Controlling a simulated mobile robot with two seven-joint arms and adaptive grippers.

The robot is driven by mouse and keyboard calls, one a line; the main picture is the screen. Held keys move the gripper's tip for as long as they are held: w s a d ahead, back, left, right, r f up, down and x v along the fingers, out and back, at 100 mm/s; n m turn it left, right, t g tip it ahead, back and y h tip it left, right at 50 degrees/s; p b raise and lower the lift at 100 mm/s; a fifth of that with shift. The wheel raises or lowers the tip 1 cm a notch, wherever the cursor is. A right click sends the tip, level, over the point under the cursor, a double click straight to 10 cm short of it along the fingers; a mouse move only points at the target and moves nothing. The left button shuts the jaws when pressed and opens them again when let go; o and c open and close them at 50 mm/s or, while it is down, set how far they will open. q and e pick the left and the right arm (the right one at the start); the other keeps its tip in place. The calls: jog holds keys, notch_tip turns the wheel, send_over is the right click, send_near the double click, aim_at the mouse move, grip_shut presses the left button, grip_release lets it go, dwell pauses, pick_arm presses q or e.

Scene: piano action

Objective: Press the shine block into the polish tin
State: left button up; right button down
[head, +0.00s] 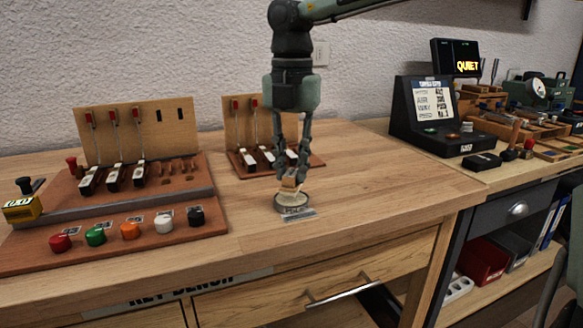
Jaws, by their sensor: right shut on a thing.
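My right gripper (291,174) reaches down from above at the middle of the bench. It is shut on the shine block (289,184), a small tan piece between its fingertips. The polish tin (280,206), a low round grey tin, stands on the bench directly below. The block is over the tin's pale filling and looks at or very near it; I cannot tell whether they touch. A small label lies at the tin's front. The fingers hide part of the block. My left gripper is not in view.
A key stand (140,210) with several coloured buttons fills the left of the bench. A smaller key stand (262,113) is just behind the gripper. A black display console (432,130) and tools stand on the right. Bench right of the tin (385,175) is clear.

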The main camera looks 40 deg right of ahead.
aim_at(291, 172)
jog(key=shift+r+p, duration=1.45)
jog(key=shift+r, duration=1.15)
